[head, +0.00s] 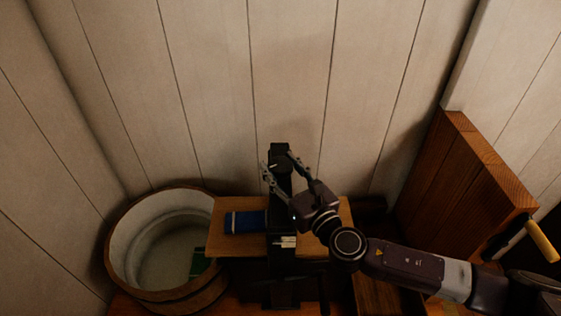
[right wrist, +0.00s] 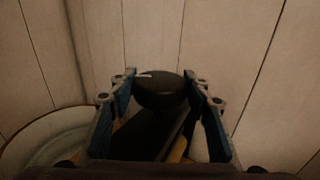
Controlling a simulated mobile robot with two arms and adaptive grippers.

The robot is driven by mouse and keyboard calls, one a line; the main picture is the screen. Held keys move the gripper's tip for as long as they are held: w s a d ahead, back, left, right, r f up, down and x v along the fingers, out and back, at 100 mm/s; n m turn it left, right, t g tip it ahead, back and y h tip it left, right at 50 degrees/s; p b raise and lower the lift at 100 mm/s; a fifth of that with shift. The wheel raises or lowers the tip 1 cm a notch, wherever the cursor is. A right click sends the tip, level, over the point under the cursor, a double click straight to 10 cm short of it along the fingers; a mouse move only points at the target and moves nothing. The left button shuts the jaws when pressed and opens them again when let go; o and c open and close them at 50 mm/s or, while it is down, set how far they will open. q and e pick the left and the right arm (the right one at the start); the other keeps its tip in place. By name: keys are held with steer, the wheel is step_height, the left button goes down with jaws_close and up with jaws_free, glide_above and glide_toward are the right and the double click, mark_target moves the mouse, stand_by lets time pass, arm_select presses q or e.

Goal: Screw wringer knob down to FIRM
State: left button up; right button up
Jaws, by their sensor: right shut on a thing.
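The wringer is a dark upright frame (head: 281,218) in the middle of the head view, standing over a wooden board (head: 228,206). Its black round knob (right wrist: 160,92) shows between my fingers in the right wrist view, with a small pale mark on its top. My right gripper (head: 277,162) reaches in from the right and is shut on the knob, one finger on each side. A small white plate (head: 288,242) is on the front of the frame; its markings are too small to read. My left gripper is not in view.
A round wooden tub (head: 120,225) with something green (head: 198,262) inside stands at the left. A blue roll (head: 245,222) lies left of the frame. A tall wooden panel (head: 455,190) and a yellow handle (head: 542,242) are at the right. A plank wall is close behind.

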steer(key=shift+m+t+h, duration=0.3)
steer(key=shift+m+h, duration=0.1)
steer(key=shift+h, duration=0.1)
steer(key=o, duration=1.2)
steer(key=shift+v, duration=6)
